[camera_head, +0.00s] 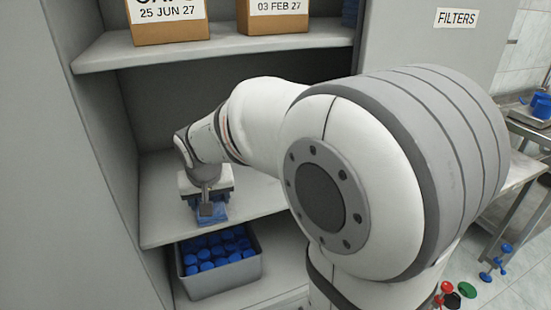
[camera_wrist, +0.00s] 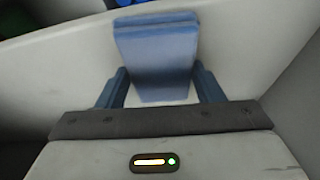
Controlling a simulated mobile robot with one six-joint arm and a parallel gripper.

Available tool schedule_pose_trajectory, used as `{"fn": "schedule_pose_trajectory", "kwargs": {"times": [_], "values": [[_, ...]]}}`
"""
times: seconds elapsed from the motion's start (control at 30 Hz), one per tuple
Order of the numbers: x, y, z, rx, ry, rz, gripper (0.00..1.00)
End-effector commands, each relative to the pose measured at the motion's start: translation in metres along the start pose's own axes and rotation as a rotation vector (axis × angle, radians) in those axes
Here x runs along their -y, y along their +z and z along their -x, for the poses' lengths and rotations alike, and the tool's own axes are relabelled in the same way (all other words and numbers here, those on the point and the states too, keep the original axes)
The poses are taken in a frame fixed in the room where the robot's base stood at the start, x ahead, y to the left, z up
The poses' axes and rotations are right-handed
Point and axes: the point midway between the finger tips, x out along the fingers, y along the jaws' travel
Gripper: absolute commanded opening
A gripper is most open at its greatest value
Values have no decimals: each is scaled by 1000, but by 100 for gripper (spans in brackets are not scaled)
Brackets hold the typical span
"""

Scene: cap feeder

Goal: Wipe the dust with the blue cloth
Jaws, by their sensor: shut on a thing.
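My gripper (camera_wrist: 160,87) is shut on the blue cloth (camera_wrist: 157,50), which shows as a folded pad between the two fingers in the wrist view. In the head view the gripper (camera_head: 207,198) is inside the cabinet, low over the middle shelf (camera_head: 160,228). The blue cloth (camera_head: 212,215) is under it near the shelf's front edge. I cannot tell whether the cloth touches the shelf. I cannot make out dust on the visible part of the shelf. My arm hides the right part of that shelf.
A grey bin (camera_head: 222,281) of blue caps stands below the shelf. Two labelled cardboard boxes (camera_head: 168,25) stand on the upper shelf (camera_head: 110,55). The cabinet's left wall (camera_head: 85,130) is close to the gripper. A metal table (camera_head: 525,175) stands at the right.

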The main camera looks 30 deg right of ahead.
Motion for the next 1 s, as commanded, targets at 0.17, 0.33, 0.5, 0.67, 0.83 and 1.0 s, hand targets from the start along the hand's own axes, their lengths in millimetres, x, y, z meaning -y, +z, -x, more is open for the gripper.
{"fn": "schedule_pose_trajectory", "kwargs": {"times": [0.17,0.33,0.5,0.67,0.83,1.0], "values": [[-1,-12,29,-1,0,-2,40],[-2,-18,43,-2,0,-3,40],[-2,-25,57,-3,0,-4,40],[-2,-29,68,-2,1,-4,40],[-2,-31,74,-2,1,-4,40],[-2,-31,74,-2,1,-4,40]]}}
